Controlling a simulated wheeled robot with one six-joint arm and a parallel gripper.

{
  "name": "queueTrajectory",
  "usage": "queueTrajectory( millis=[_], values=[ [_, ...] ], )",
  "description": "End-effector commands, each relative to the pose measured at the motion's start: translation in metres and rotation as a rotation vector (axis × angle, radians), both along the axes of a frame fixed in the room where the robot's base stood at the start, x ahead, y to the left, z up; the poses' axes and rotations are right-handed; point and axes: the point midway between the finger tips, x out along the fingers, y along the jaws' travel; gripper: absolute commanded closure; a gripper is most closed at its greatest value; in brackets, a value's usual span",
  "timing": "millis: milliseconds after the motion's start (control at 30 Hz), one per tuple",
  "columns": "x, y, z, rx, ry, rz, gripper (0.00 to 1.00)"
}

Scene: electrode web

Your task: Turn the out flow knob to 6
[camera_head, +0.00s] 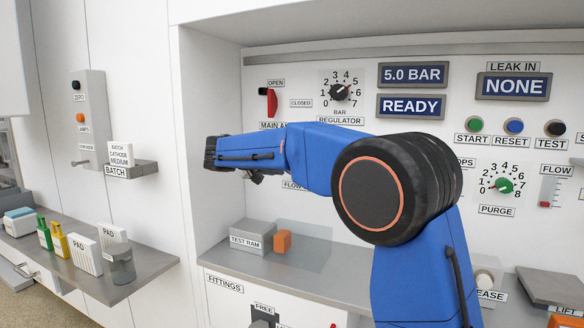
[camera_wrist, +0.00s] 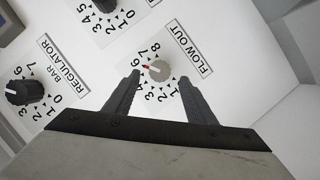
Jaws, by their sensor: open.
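In the wrist view the flow out knob (camera_wrist: 158,71) is a grey round knob on the white panel, with a red pointer and a number dial around it. The pointer is aimed at about the 6 mark, though the small digits are hard to read. The FLOW OUT label (camera_wrist: 193,49) is to the right of it. My gripper (camera_wrist: 158,77) is open, with one fingertip on each side of the knob in the picture. I see no contact, and cannot tell the depth gap. In the head view my blue arm hides the knob; only part of its label (camera_head: 292,185) shows.
The black bar regulator knob (camera_head: 339,92) is above my arm; it also shows in the wrist view (camera_wrist: 24,92). A red main air lever (camera_head: 271,102) is nearby. A grey test ram block (camera_head: 252,236) and an orange block (camera_head: 283,241) sit on the shelf below.

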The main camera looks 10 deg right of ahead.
Motion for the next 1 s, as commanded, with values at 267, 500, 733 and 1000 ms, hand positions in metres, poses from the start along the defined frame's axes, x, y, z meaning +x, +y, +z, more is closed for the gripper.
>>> queueTrajectory(
  millis=[267, 500, 733, 1000],
  values=[
    [-0.033, 0.044, 0.015, 0.0, 0.001, 0.002, 0.5],
    [-0.055, 0.072, 0.025, 0.001, 0.0, 0.001, 0.5],
    [-0.064, 0.083, 0.029, 0.0, 0.002, -0.001, 0.5],
    [-0.064, 0.083, 0.029, 0.0, 0.002, -0.001, 0.5]
  ],
)
